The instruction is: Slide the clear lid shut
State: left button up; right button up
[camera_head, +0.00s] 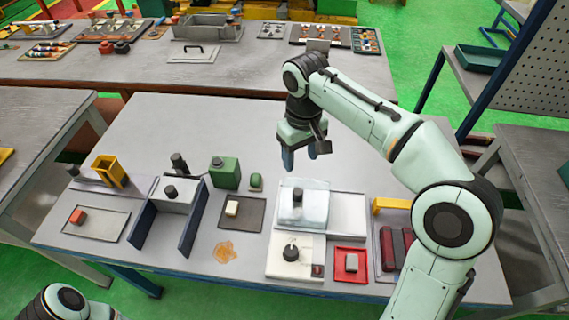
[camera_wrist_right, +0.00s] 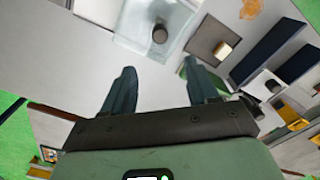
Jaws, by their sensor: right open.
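The clear lid (camera_head: 316,212) is a pale see-through panel on the white station (camera_head: 348,216) at the right middle of the table. A dark knob (camera_head: 297,194) stands at the lid, over the station's back left part. In the right wrist view the lid (camera_wrist_right: 178,18) and its dark knob (camera_wrist_right: 160,34) show at the top, beyond the fingertips. My right gripper (camera_head: 301,154) is open and empty, above the table just behind the lid and apart from it. Its two blue-grey fingers (camera_wrist_right: 158,70) are spread in the wrist view. My left gripper is out of view.
In front of the lid is a white plate with a black knob (camera_head: 290,253), beside a red tray (camera_head: 350,265). To the left are a dark tray with a pale block (camera_head: 232,208), a green box (camera_head: 225,172) and blue upright panels (camera_head: 188,232).

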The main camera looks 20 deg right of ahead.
jog(key=b, duration=0.1)
send_near(298, 192)
jog(key=shift+s+d+f, duration=0.1)
jog(key=shift+s+f, duration=0.15)
notch_tip(298, 192, down, 7)
jog(key=shift+w+f+b, duration=0.1)
jog(key=shift+w+b, duration=0.05)
jog(key=shift+b, duration=0.6)
jog(key=shift+w+f, duration=0.1)
jog(key=shift+f, duration=0.35)
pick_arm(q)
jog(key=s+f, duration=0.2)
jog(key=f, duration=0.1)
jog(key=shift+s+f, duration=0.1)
